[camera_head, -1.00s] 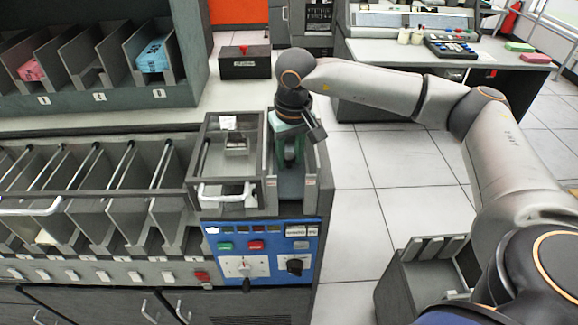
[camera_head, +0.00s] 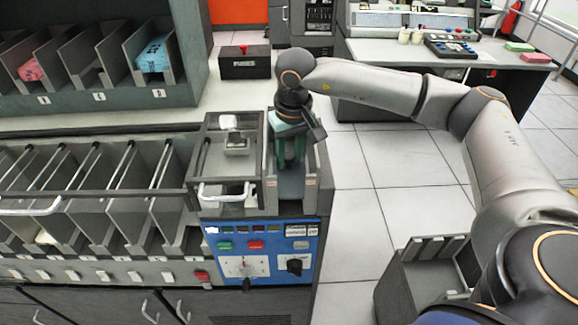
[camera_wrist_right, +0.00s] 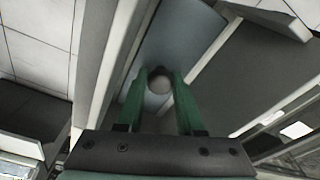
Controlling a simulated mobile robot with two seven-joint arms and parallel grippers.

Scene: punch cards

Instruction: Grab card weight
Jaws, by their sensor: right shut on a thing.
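My right gripper (camera_head: 290,163) points down into the open-topped hopper (camera_head: 312,178) at the right end of the card machine. In the right wrist view its two green fingers (camera_wrist_right: 160,84) are closed around a round grey knob, which I take for the card weight (camera_wrist_right: 160,80). A smooth blue-grey surface lies beyond the knob; I cannot tell whether it belongs to the weight or to the hopper. In the head view the weight is hidden by the fingers and hopper walls. My left gripper is not in view.
A glass-lidded box with a white handle (camera_head: 226,192) stands directly left of the hopper. The blue control panel (camera_head: 262,255) is below. Card bins (camera_head: 110,215) fill the left. A black fuse box (camera_head: 245,66) sits behind.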

